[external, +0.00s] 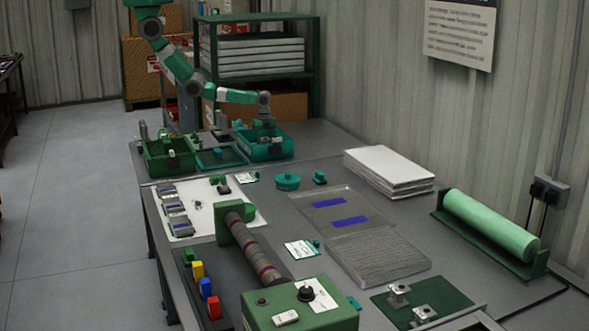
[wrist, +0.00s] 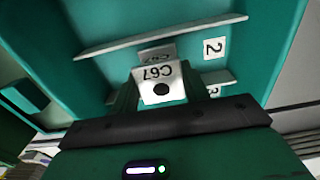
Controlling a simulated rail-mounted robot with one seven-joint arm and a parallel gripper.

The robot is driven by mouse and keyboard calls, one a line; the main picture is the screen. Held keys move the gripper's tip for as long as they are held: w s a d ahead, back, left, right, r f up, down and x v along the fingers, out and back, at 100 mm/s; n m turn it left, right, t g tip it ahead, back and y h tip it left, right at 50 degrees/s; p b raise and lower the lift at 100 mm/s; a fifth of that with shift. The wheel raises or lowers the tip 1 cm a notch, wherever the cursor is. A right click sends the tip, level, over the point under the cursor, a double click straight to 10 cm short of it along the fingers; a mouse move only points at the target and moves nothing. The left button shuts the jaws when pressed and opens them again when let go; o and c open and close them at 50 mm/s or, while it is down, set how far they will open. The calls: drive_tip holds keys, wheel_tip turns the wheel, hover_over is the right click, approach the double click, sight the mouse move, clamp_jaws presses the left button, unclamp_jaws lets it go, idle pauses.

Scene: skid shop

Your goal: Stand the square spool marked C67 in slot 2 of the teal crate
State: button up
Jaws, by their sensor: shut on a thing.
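The square spool marked C67 (wrist: 163,80) is pale grey with a dark round hole, and a second C67 mark shows on its far part. My gripper (wrist: 161,92) is shut on it from both sides. The spool is inside the teal crate (wrist: 283,45), between two pale dividers, in line with the wall label 2 (wrist: 214,47). Label 3 (wrist: 213,91) is partly hidden nearer my gripper. Whether the spool touches the crate floor cannot be told. In the external view my gripper (external: 265,122) is down at the teal crate (external: 268,153); the spool is too small to make out there.
A dark green tray (external: 222,158) and a green crate (external: 168,160) holding small items stand left of the teal crate. A teal round item (external: 287,181) and a stack of white sheets (external: 390,170) lie nearer the camera. Shelving (external: 258,60) stands behind.

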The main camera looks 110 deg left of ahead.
drive_tip(key=shift+f, duration=0.35)
drive_tip(key=shift+f, duration=0.1)
idle(0.4)
drive_tip(key=o, duration=1.6)
wheel_tip(320, 180, up, 11)
drive_tip(key=p, duration=1)
drive_tip(key=shift+p, duration=0.3)
